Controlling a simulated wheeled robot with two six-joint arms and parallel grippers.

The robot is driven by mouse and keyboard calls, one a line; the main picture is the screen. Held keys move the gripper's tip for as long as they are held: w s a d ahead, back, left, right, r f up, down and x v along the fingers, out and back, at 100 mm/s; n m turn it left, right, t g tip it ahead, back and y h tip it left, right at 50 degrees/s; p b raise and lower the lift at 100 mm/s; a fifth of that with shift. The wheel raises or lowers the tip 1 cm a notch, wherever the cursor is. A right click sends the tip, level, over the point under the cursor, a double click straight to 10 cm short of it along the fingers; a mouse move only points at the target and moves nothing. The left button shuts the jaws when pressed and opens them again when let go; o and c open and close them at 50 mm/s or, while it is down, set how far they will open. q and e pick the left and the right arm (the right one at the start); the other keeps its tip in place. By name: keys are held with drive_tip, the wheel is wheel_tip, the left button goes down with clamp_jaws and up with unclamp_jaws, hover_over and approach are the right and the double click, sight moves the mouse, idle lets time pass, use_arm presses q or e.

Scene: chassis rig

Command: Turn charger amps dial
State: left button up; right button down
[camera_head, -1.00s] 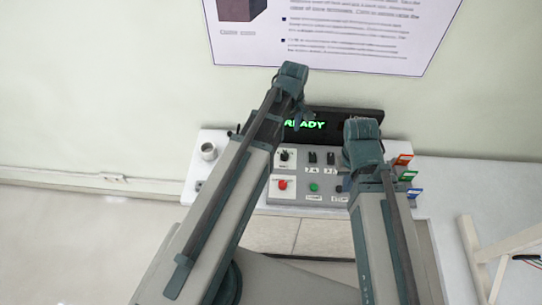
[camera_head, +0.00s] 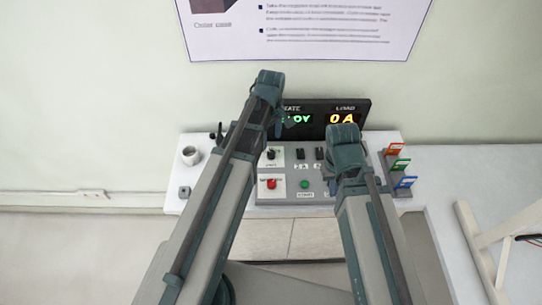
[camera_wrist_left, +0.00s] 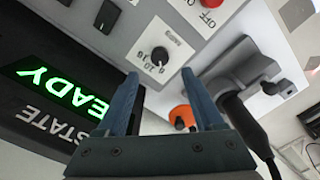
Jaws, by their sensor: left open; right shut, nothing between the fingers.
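The amps dial is a black round knob (camera_wrist_left: 158,56) on a white label plate with small numbers in the left wrist view. It also shows in the head view as a black knob (camera_head: 271,154) on the grey control panel (camera_head: 290,197). My left gripper (camera_wrist_left: 160,73) is open and empty. Its two fingers point at the dial, which appears between and just beyond the fingertips; I cannot tell whether they touch it. In the head view its fingers are largely hidden. My right gripper (camera_head: 331,172) is beside the panel's right part, shut, mostly hidden by its own wrist.
The display (camera_head: 342,118) reads 0 A under LOAD, with green state text partly covered by my left arm. A red button (camera_head: 271,184), green button (camera_head: 305,184) and black switches (camera_head: 300,153) are nearby. Coloured clips (camera_head: 398,165) stand right, a white cup (camera_head: 191,155) left.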

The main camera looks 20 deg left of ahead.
sight(271, 152)
use_arm(q)
wheel_tip(271, 152, down, 8)
drive_tip(key=b, duration=0.6)
drive_tip(key=shift+r, duration=0.25)
clamp_jaws()
